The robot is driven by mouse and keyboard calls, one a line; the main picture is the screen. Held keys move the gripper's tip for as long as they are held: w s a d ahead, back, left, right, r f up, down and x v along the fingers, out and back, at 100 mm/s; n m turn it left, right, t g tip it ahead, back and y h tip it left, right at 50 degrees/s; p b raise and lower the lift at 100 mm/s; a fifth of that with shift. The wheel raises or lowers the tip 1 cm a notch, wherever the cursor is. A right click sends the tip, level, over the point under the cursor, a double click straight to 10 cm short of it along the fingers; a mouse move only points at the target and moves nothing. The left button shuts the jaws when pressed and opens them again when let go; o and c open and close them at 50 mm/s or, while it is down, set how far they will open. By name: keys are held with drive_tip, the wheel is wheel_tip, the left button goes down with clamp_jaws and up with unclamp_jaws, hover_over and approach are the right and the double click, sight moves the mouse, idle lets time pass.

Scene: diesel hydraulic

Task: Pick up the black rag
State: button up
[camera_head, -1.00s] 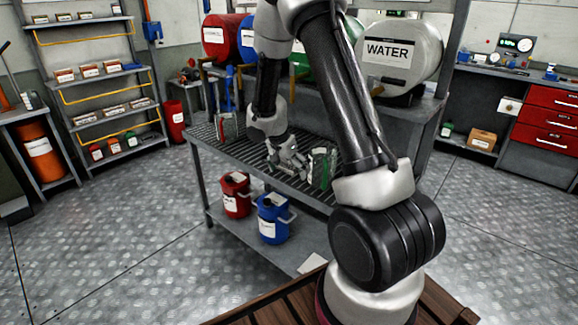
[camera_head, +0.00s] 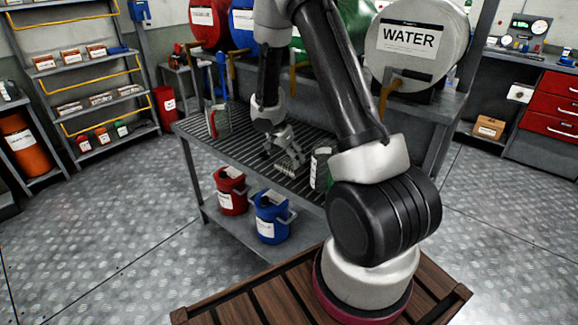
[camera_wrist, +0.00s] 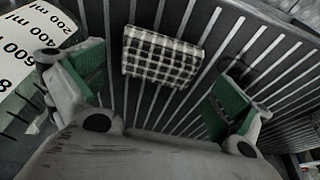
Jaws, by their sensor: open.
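The rag is a black-and-white checked cloth (camera_wrist: 163,57) lying folded on the dark slatted bench top (camera_wrist: 190,18) in the wrist view. My gripper (camera_wrist: 155,88) is open, its two green-padded fingers apart on the left and right of the cloth. The cloth lies between and slightly beyond the fingertips, and nothing is held. In the head view my gripper (camera_head: 286,152) hangs over the bench, pointing down. A small pale patterned patch just below it seems to be the cloth, partly hidden by the fingers.
A measuring jug (camera_wrist: 30,55) with ml marks stands close beside the left finger; in the head view a jug (camera_head: 320,168) stands right of my gripper. A tin (camera_head: 217,121) stands left on the bench. Red (camera_head: 231,190) and blue (camera_head: 271,217) cans stand on the shelf below.

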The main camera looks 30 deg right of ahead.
sight(288, 162)
drive_tip(key=x, duration=0.4)
drive_tip(key=shift+f, duration=0.1)
drive_tip(key=shift+c, duration=0.4)
drive_tip(key=c, duration=0.7)
drive_tip(key=shift+o, duration=0.2)
drive_tip(key=shift+r, duration=0.9)
drive_tip(key=shift+v, duration=1.05)
drive_tip(key=s+a, duration=0.3)
drive_tip(key=a, duration=0.5)
drive_tip(key=s+a, duration=0.3)
drive_tip(key=a, duration=0.5)
drive_tip(key=shift+a, duration=0.2)
